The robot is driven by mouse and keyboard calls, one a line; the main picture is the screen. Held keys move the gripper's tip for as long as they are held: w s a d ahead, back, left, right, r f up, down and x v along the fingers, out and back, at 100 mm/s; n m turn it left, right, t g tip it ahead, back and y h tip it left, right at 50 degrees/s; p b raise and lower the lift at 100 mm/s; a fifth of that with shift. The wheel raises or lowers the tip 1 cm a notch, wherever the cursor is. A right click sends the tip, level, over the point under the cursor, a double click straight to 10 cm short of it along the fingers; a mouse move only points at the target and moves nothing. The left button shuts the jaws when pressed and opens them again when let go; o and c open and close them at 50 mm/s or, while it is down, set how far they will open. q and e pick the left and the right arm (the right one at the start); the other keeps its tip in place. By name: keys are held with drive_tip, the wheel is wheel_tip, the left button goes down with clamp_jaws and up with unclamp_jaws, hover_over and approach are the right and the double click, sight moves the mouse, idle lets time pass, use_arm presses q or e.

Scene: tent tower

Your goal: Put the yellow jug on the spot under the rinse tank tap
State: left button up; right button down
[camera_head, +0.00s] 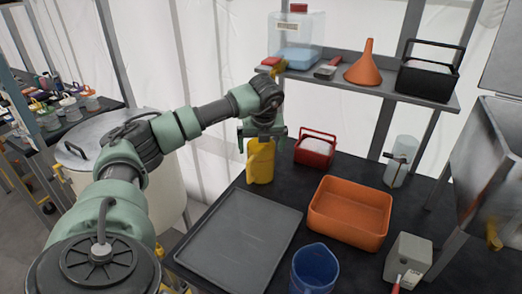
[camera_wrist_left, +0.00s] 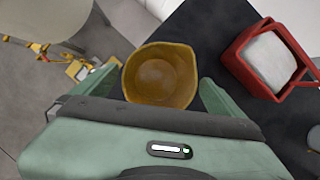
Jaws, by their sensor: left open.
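The yellow jug (camera_head: 260,165) stands upright at the back left of the dark table, its open mouth seen from above in the left wrist view (camera_wrist_left: 160,78). My left gripper (camera_head: 262,133) is open just above it; in the left wrist view its fingers (camera_wrist_left: 162,90) lie on either side of the jug's rim, apart from it. A metal tank (camera_head: 487,150) at the right also has a yellow tap (camera_head: 493,237). I cannot tell which is the rinse tank. No marked spot is clear. My right gripper is out of view.
A red carrier (camera_head: 315,152) stands close right of the jug. A grey tray (camera_head: 232,262), an orange tub (camera_head: 348,235), a blue jug (camera_head: 314,272) and a grey box (camera_head: 408,262) take up the front. The shelf (camera_head: 330,79) overhangs the back. A bottle (camera_head: 395,175) stands at back right.

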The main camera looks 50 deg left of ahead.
use_arm(q)
drive_tip(key=v, duration=0.5)
drive_tip(key=shift+s+d+r+b, duration=0.1)
drive_tip(key=shift+r+b, duration=0.15)
drive_tip(key=shift+b, duration=0.15)
drive_tip(key=shift+f, duration=0.1)
